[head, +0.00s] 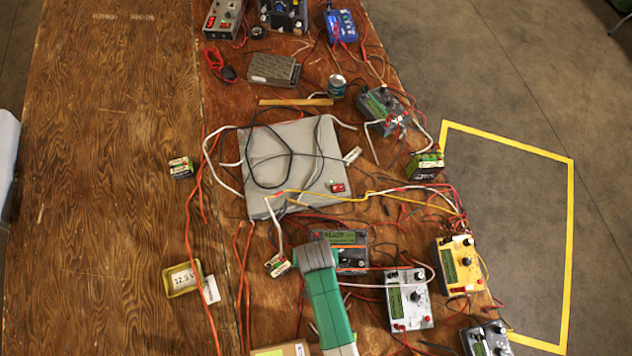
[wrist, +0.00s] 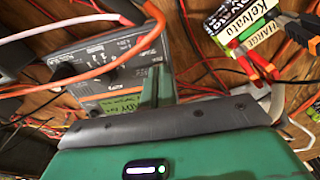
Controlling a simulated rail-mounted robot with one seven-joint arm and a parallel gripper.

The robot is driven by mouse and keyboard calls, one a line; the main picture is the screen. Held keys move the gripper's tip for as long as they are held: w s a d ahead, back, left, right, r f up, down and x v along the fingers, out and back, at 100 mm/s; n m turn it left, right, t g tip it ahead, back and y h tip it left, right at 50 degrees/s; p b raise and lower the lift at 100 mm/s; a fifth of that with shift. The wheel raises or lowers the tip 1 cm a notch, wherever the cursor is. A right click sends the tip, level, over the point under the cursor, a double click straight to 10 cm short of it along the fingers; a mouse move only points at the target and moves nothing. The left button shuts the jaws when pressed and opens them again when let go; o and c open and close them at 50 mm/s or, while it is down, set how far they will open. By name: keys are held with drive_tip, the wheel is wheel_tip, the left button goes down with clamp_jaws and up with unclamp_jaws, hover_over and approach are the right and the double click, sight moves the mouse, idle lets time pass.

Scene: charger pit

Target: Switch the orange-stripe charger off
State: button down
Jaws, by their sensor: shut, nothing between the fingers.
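The orange-stripe charger (head: 352,256) is a dark grey box with an orange stripe and a green display reading READY. It lies below the grey pad, partly hidden by my arm. In the wrist view the charger (wrist: 92,68) shows upside down, with a dark knob, the lit green display and orange stripes. Cables cross in front of it. My gripper (wrist: 156,92) is shut and empty, its green fingers pointing at the charger's display side. I cannot tell whether they touch it. In the head view the fingertips are hidden behind my green and grey arm end. No power switch is clearly visible.
A labelled battery pack (wrist: 243,25) with red and black leads sits beside the charger. A silver charger (head: 408,300) and a yellow charger (head: 460,264) stand to the right. A grey pad (head: 290,150) lies above. Loose wires surround the charger; the left tabletop (head: 110,130) is mostly clear.

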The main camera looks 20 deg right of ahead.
drive_tip(key=shift+s+f, duration=0.3)
drive_tip(key=shift+f, duration=0.55)
drive_tip(key=r+p, duration=0.4)
drive_tip(key=shift+w+r+p, duration=0.35)
drive_tip(key=shift+p, duration=0.05)
wheel_tip(320, 180, up, 11)
drive_tip(key=s+a+p, duration=0.1)
drive_tip(key=s+p, duration=0.1)
drive_tip(key=shift+s, duration=0.15)
drive_tip(key=shift+f, duration=0.15)
drive_tip(key=b, duration=0.4)
drive_tip(key=w+d+g+b, duration=0.1)
drive_tip(key=b, duration=0.3)
drive_tip(key=shift+w+r+y, duration=0.3)
drive_tip(key=shift+r, duration=0.05)
